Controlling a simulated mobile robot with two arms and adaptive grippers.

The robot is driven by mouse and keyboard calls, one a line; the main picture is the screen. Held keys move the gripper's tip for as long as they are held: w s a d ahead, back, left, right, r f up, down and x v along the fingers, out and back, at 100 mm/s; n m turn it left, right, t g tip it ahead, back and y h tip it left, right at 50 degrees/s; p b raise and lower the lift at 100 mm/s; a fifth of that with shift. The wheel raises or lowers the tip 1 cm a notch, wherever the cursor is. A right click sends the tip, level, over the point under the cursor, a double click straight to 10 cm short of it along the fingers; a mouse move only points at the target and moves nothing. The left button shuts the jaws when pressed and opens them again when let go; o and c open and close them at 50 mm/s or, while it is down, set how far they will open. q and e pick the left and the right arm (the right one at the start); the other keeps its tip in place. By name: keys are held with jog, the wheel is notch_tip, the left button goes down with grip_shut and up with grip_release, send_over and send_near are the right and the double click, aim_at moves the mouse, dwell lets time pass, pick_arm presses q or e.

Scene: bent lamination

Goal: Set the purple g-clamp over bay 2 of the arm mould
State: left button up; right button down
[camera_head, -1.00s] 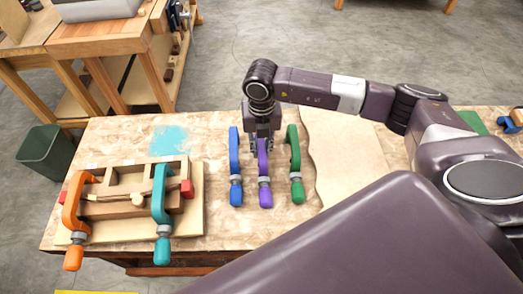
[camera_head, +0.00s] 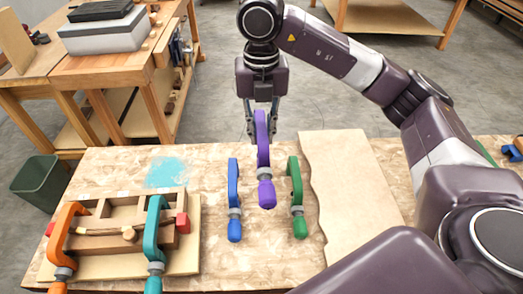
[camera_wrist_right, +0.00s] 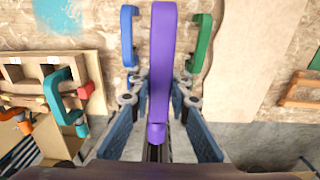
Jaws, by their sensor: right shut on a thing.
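My right gripper (camera_head: 261,125) is shut on the purple g-clamp (camera_head: 264,160) and holds it raised above the table, between the blue and green clamps. In the right wrist view the purple clamp (camera_wrist_right: 161,70) stands upright between the fingers (camera_wrist_right: 158,105). The arm mould (camera_head: 120,240) is at the left of the table. It is a wooden frame with several bays and a bent strip along its front. An orange clamp (camera_head: 62,232) sits over its left end and a teal clamp (camera_head: 152,235) over its right part. My left gripper is not in view.
A wavy-edged board (camera_head: 345,180) lies to the right. A green bin (camera_head: 40,180) stands on the floor at left.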

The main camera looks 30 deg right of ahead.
jog(key=shift+r, duration=0.8)
notch_tip(320, 180, up, 6)
jog(key=p, duration=0.5)
jog(key=shift+f, duration=0.1)
